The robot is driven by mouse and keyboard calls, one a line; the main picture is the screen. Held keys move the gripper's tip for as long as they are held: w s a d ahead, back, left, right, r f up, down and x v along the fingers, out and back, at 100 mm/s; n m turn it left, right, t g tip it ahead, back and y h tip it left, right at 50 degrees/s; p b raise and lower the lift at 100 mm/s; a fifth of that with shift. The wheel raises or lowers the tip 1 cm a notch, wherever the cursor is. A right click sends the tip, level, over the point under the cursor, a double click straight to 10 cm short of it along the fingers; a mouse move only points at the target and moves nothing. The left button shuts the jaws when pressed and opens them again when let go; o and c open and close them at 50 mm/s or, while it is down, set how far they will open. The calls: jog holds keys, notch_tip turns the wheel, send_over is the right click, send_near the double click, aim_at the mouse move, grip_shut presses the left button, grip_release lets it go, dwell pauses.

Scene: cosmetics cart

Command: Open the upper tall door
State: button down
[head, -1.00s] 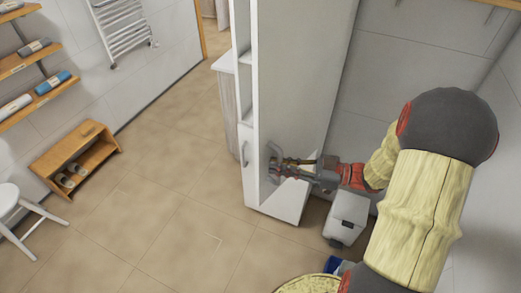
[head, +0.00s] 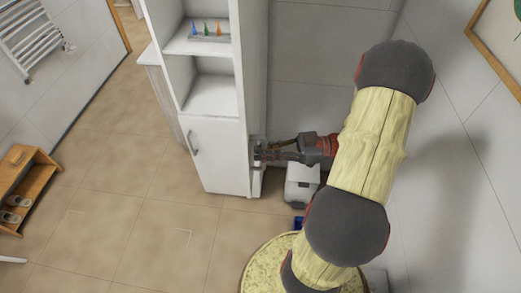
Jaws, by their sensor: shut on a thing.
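The upper tall door (head: 254,75) is a white panel along the right side of the tall white cabinet. It stands wide open and I see it at a steep angle. The cabinet's upper shelves (head: 208,93) are in plain view. My gripper (head: 259,155) is at the lower right of the cabinet, near the bottom of this door. It is shut on what I take to be the door's handle; the jaws are small and the grip itself is mostly hidden.
The lower cabinet door (head: 213,150) is shut, with a handle at its left. Small coloured bottles (head: 206,28) stand on an upper shelf. A grey-white bin (head: 301,184) sits below my forearm. A wooden shoe rack (head: 26,185) is far left. The middle floor is clear.

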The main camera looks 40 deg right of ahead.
jog(key=c, duration=2.2)
grip_release()
jog(key=shift+o, duration=0.2)
jog(key=shift+d, duration=0.1)
jog(key=v, duration=1.2)
